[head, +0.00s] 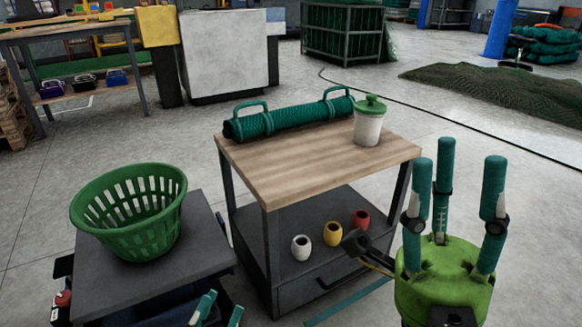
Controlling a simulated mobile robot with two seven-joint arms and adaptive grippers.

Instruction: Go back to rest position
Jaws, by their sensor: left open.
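My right gripper (455,190) stands at the lower right with its teal fingers pointing up. The fingers are spread apart with nothing between them, to the right of the wooden-topped workbench (270,178). My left gripper (220,309) shows only as teal fingertips at the bottom edge, beside the dark cart (160,284). Its fingertips are apart and I see nothing held there; the rest of it is out of frame.
The cart carries a green basket (130,240). The bench holds a rolled green net (290,119) and a green-lidded jar (368,128). White (301,249), yellow (332,234) and red (361,220) pots stand on its lower shelf. Floor right of the bench is partly clear.

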